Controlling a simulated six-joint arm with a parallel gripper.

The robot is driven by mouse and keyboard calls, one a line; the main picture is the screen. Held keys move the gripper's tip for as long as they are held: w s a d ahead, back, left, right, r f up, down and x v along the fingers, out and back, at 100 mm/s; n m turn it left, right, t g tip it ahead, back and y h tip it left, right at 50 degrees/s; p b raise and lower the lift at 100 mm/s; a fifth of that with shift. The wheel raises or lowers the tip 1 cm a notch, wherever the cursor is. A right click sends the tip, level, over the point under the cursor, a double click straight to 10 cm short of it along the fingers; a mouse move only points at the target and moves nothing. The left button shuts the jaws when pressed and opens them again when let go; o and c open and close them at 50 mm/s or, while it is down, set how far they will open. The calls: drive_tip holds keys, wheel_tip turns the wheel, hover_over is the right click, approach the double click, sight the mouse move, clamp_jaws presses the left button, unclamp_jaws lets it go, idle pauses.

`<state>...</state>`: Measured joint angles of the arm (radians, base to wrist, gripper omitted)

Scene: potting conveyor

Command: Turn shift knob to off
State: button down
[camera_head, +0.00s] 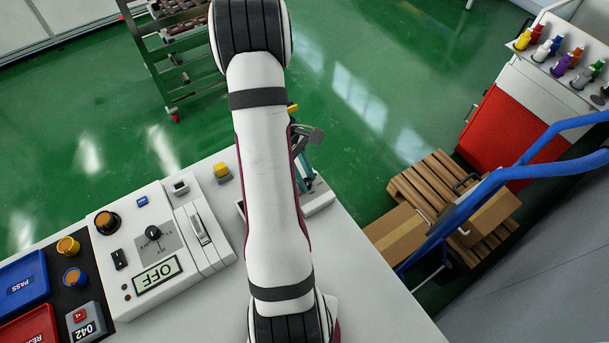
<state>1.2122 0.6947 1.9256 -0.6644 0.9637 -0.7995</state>
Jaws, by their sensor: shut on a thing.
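The shift knob (153,232) is a small black knob on a grey dial plate (158,241) with small lettering around it. It sits on a white control box (112,257) at the left of the table. The display (157,277) below the knob reads OFF, upside down in this view. The knob's exact pointing direction is too small to tell. My arm crosses the middle of the picture, to the right of the box. My gripper is not in view, and nothing is seen touching the knob.
A round black and orange knob (107,222), a black rocker switch (119,258) and a lever switch (200,228) surround the dial. Blue (22,282) and red (30,328) trays lie at far left. A yellow-topped block (221,171) stands behind. The table is clear at front right.

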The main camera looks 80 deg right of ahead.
drive_tip(key=m+y, duration=0.1)
drive_tip(key=m, duration=0.2)
drive_tip(key=m+t+y, duration=0.1)
drive_tip(key=m, duration=0.2)
drive_tip(key=shift+s+d+t, duration=0.1)
drive_tip(key=shift+d+t, duration=0.05)
drive_tip(key=shift+t, duration=0.15)
drive_tip(key=shift+m, duration=0.4)
drive_tip(key=c, duration=0.6)
unclamp_jaws()
drive_tip(key=shift+r, duration=0.1)
drive_tip(key=v, duration=1.5)
drive_tip(key=shift+d+r, duration=0.15)
drive_tip(key=shift+r, duration=0.2)
